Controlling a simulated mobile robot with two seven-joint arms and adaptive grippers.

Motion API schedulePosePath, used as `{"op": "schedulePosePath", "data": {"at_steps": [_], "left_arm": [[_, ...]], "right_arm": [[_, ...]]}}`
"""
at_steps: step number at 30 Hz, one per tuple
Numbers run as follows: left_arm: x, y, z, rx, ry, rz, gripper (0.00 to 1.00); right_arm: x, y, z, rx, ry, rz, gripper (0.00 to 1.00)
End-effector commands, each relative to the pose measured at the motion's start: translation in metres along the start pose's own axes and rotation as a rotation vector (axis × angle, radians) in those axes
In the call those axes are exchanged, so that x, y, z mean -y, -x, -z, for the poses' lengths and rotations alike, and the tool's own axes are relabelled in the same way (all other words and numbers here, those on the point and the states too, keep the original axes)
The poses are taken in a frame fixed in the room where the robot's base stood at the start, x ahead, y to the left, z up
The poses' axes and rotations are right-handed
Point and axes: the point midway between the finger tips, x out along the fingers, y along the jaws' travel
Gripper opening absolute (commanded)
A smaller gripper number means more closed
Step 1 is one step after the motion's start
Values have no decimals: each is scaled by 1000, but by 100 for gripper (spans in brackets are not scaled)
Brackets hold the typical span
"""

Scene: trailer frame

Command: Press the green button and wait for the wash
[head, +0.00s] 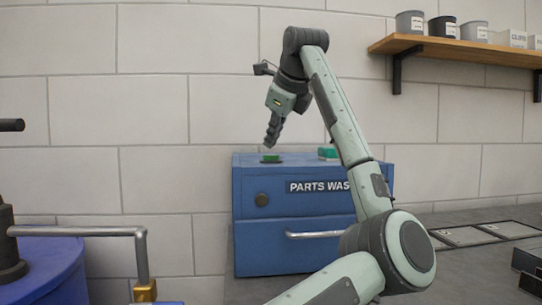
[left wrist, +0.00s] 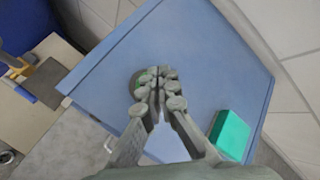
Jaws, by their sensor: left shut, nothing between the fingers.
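The blue parts washer (head: 262,240) stands against the wall, with a label reading "PARTS WAS..." partly hidden by my arm. Its green button (head: 271,158) sits on a dark base at the left of the top. In the left wrist view, the shut fingertips (left wrist: 160,75) cover part of the button (left wrist: 141,80) on the washer's lid (left wrist: 200,50). My right gripper is not in view.
A green block (left wrist: 231,135) lies on the lid, partly behind my arm in the head view (head: 327,153). A wall shelf (head: 450,48) with several containers is at the upper right. A blue drum (head: 45,275) with a metal pipe (head: 85,231) stands at the left.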

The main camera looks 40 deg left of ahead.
Motion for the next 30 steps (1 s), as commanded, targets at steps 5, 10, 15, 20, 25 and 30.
{"op": "schedulePosePath", "data": {"at_steps": [5,10,15,20,25,30], "left_arm": [[0,0,0,0,0,0,0],[0,0,0,0,0,0,0],[-2,-4,3,0,0,0,0],[-4,-6,5,0,-1,0,0],[-4,-6,4,0,0,0,0],[-5,-6,4,0,0,0,0]], "right_arm": [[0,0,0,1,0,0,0],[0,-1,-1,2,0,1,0],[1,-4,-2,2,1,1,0],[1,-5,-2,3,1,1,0],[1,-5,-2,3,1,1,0],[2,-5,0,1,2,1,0]]}}
